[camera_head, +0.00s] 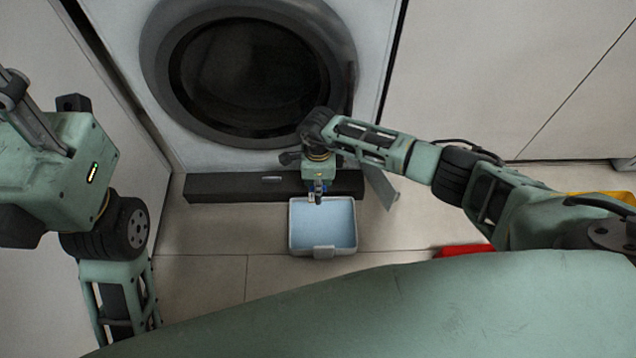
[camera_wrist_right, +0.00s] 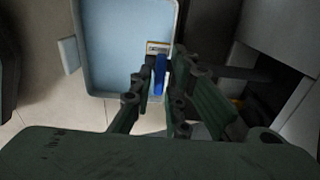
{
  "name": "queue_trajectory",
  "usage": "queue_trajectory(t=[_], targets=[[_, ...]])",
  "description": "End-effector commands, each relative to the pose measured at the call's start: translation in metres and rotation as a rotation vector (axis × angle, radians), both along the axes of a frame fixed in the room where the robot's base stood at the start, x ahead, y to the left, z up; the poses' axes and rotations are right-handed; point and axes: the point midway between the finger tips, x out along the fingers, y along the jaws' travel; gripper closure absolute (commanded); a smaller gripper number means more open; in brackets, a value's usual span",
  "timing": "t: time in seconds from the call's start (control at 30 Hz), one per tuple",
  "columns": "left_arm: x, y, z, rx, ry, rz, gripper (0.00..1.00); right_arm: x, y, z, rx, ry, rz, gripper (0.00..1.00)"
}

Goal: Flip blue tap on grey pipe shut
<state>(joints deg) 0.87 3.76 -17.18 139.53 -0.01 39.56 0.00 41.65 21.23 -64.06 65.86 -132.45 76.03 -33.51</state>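The blue tap (camera_wrist_right: 159,75) shows in the right wrist view as a narrow upright bar between the two fingers of my right gripper (camera_wrist_right: 162,70). I cannot tell whether the fingers touch it. In the head view my right gripper (camera_head: 318,193) points down in front of the washer, just above the far edge of a tray, and largely covers the tap. I cannot make out the grey pipe. My left gripper (camera_head: 25,120) is at the far left, seen from behind and partly cut off; its finger opening is not clear.
A light blue tray (camera_head: 325,248) with a grey rim lies on the tiled floor. The washing machine (camera_head: 130,25) stands behind a dark plinth (camera_head: 225,190). A grey flap (camera_head: 380,187) hangs beside my right wrist. Red (camera_head: 463,250) and yellow (camera_head: 610,197) items lie at right.

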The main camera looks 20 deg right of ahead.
Motion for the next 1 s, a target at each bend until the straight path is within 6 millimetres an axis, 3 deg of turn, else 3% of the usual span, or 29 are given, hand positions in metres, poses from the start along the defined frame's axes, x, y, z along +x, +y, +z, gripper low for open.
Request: queue_trajectory(t=[0.1,0.47,0.57,1.0], targets=[[-0.002,0.001,0.001,-0.002,-0.004,0.000,0.60,0.000,0.000,0.000,0.000,0.000,0.001,0.72],[0.000,0.001,0.002,-0.005,-0.005,0.001,0.60,0.001,0.000,0.004,0.001,-0.001,0.002,0.72],[0.000,0.001,0.001,-0.003,-0.004,0.000,0.60,0.001,0.000,0.016,0.001,-0.003,0.003,0.72],[0.000,0.000,0.001,-0.001,-0.002,0.000,0.60,0.001,0.000,0.102,0.000,-0.003,0.002,0.72]])
